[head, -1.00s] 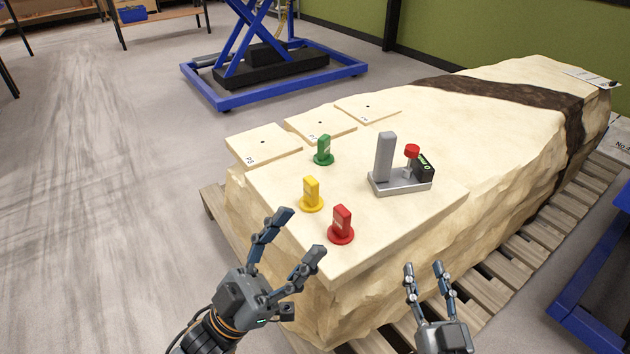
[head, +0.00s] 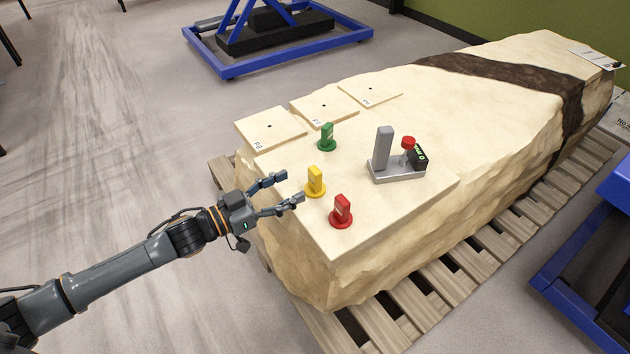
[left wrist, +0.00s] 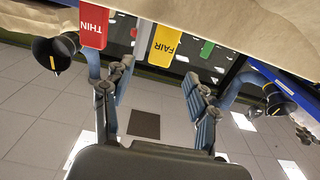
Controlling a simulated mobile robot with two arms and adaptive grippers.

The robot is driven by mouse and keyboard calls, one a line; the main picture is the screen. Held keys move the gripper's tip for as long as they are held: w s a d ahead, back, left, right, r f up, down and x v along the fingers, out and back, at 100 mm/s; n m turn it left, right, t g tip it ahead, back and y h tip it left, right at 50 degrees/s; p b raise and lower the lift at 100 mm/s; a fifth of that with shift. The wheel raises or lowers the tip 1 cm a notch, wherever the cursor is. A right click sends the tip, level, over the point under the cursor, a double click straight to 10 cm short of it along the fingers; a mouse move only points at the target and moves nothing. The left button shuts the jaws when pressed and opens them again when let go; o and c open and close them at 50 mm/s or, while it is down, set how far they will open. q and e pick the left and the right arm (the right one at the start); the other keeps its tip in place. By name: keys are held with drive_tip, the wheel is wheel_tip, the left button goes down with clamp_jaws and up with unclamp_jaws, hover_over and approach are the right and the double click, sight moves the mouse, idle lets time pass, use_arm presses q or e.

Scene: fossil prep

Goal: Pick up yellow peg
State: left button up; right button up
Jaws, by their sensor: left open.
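The yellow peg (head: 315,181) stands upright on its round base on the pale block, between the green peg (head: 327,137) and the red peg (head: 341,211). My left gripper (head: 290,187) is open and empty just left of the yellow peg, its fingers pointing at it without touching. In the left wrist view, which looks upside down, the yellow peg (left wrist: 166,40) reads FAIR and shows beyond the gap between my open fingers (left wrist: 158,70). The red peg (left wrist: 94,27) reads THIN there, and the green peg (left wrist: 207,49) is on the other side. My right gripper is out of view.
A grey fixture with a red knob (head: 398,165) stands right of the pegs. Flat labelled plates (head: 270,129) lie behind them. The large pale block (head: 480,100) rests on a wooden pallet (head: 470,270).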

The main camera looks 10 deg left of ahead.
sight(311, 174)
use_arm(q)
drive_tip(key=x, duration=0.2)
drive_tip(key=shift+w+d, duration=0.25)
drive_tip(key=x, duration=0.4)
drive_tip(key=shift+w+d+r, duration=0.1)
drive_tip(key=shift+w+r, duration=0.1)
drive_tip(key=shift+w+d, duration=0.25)
drive_tip(key=c, duration=0.3)
clamp_jaws()
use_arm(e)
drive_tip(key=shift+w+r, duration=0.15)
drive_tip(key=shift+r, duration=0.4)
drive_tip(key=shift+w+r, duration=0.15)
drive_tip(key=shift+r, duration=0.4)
use_arm(q)
drive_tip(key=shift+r, duration=0.1)
